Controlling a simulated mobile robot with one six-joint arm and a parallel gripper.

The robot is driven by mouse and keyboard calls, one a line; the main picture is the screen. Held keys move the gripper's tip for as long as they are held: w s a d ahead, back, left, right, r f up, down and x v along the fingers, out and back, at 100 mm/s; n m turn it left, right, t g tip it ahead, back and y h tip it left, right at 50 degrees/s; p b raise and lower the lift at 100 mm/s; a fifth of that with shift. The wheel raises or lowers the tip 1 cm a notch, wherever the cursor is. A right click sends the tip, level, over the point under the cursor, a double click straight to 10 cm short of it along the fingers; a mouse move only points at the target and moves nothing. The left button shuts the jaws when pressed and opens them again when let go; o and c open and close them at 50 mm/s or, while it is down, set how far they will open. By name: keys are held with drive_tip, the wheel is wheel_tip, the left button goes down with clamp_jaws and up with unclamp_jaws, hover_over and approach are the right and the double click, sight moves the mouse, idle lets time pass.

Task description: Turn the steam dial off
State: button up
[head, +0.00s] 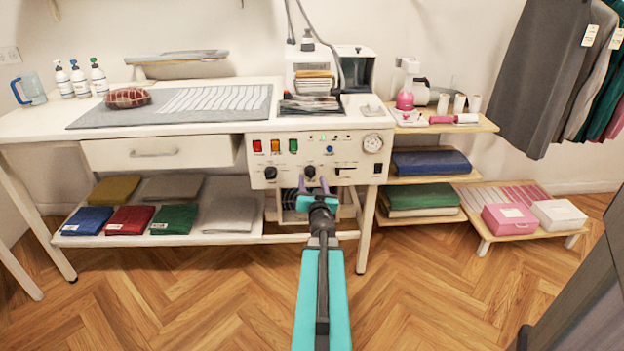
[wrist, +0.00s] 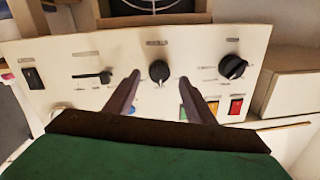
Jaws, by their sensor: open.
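The ironing station's white control panel (head: 345,150) carries two black dials along its lower edge. One dial (head: 310,171) is right in front of my gripper; the other dial (head: 270,172) is to its left. The wrist view shows the panel upside down, with the first dial (wrist: 159,71) between the fingertips and the other (wrist: 232,67) at the right. The middle dial has a white mark at its lower side in that view. I cannot read which label says steam. My gripper (head: 314,184) is open, its purple fingers (wrist: 160,78) on either side of the middle dial, contact unclear.
Red, orange and green switches (head: 275,146) sit above the dials, and a round gauge (head: 373,143) at the panel's right. A slider (wrist: 92,77) and black switch (wrist: 33,78) share the panel. The lower shelf (head: 190,238) holds folded cloths. The floor in front is clear.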

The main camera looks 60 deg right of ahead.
sight(311, 175)
drive_tip(key=shift+x, duration=1.6)
